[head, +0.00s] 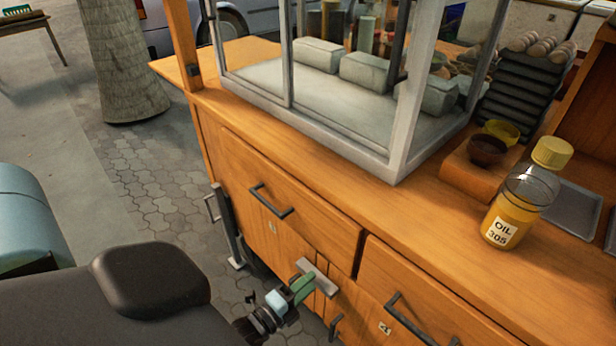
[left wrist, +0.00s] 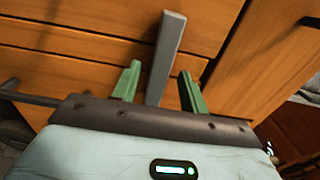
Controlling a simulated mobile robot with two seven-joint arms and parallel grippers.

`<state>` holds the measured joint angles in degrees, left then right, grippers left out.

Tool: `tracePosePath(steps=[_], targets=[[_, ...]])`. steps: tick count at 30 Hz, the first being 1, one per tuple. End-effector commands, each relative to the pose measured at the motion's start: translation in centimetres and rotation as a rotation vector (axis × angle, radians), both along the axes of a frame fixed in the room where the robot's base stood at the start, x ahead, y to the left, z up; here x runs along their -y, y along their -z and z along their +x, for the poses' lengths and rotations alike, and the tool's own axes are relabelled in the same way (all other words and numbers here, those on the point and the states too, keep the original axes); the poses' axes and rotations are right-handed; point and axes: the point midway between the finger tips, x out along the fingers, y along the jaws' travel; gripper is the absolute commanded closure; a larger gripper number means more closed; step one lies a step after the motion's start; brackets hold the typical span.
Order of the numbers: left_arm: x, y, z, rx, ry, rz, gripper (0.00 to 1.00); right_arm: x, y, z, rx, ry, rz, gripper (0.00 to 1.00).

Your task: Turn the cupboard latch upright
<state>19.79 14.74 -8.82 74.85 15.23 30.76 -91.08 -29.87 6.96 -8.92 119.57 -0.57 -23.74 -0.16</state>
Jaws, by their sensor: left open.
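The latch (head: 319,280) is a flat grey bar on the front of the wooden cupboard, below the drawers. It lies slanted in the head view, roughly crosswise over the seam between two doors. In the left wrist view the latch (left wrist: 168,50) runs in between the two green fingers. My left gripper (head: 300,287) is open at the latch, with a finger on each side and a gap visible on both sides in the wrist view (left wrist: 160,68). The near end of the latch is hidden behind the gripper's dark front edge. My right gripper is out of view.
Drawer handles (head: 270,203) (head: 408,322) stick out above and right of the latch. A small door handle (head: 335,326) is close below it. On the counter stand a glass case (head: 400,120) and an oil bottle (head: 522,200). Paved floor (head: 165,185) is clear at left.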

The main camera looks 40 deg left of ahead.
Motion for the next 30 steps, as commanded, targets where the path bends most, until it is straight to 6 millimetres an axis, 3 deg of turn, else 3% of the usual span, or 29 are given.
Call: tracePosePath(steps=[11, 21, 30], targets=[[0.05, 0.02, 0.68, -0.001, 0.000, 0.000, 0.56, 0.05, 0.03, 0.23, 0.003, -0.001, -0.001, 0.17], [0.05, 0.01, 0.66, -0.001, 0.000, 0.000, 1.00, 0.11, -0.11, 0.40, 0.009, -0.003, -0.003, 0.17], [0.06, 0.01, 0.66, -0.003, 0.000, -0.032, 1.00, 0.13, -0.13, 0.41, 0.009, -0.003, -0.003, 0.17]])
